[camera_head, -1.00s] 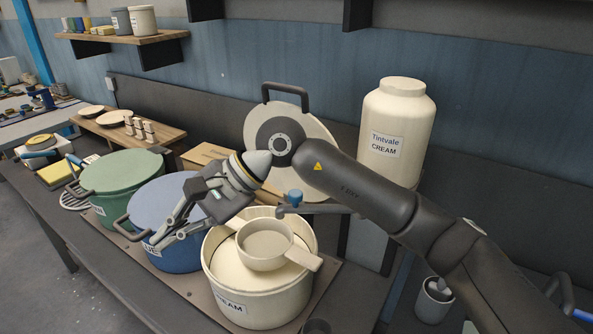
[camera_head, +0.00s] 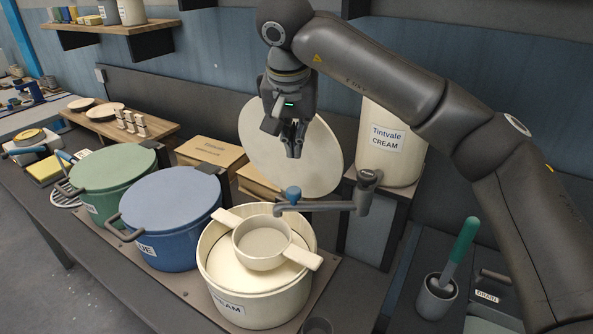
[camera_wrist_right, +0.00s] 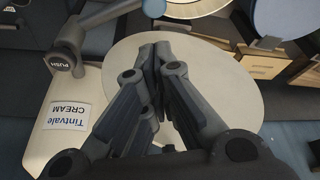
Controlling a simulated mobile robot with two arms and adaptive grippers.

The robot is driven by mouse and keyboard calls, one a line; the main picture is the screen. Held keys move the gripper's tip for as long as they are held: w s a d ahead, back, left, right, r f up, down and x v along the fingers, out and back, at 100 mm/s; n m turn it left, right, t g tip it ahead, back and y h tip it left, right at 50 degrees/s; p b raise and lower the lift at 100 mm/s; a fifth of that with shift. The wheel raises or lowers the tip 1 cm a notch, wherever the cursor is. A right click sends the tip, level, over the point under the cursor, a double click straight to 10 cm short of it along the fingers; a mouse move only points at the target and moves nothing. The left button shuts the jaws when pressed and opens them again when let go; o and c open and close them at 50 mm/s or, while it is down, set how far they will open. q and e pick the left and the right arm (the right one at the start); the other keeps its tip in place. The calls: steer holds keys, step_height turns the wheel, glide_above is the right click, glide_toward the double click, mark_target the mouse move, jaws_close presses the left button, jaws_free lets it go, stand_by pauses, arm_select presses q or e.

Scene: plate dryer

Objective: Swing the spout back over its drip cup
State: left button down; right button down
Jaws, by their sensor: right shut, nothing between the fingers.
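The grey spout (camera_head: 325,206) runs left from a joint below the cream tank (camera_head: 388,145). Its blue-knobbed end (camera_head: 293,195) is over the back part of the open cream bucket (camera_head: 255,310), behind the strainer (camera_head: 263,247). In the right wrist view the spout (camera_wrist_right: 95,18) shows at upper left, with a lever marked PUSH (camera_wrist_right: 62,60). A small dark cup (camera_head: 317,327), possibly the drip cup, is cut off at the bottom edge. My right gripper (camera_head: 294,155) is shut and empty, pointing down in front of the pale round disc, above the spout, apart from it. My left gripper is not in view.
Lidded blue (camera_head: 170,205) and green (camera_head: 112,170) buckets stand left of the cream one. Cardboard boxes (camera_head: 210,155) stand behind. The pale disc (camera_head: 270,160) stands upright by the tank. A pot with a green-handled tool (camera_head: 437,297) is at right.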

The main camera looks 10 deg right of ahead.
steer(key=p+x, duration=0.3)
steer(key=x, duration=0.7)
steer(key=shift+w+a+f, duration=0.1)
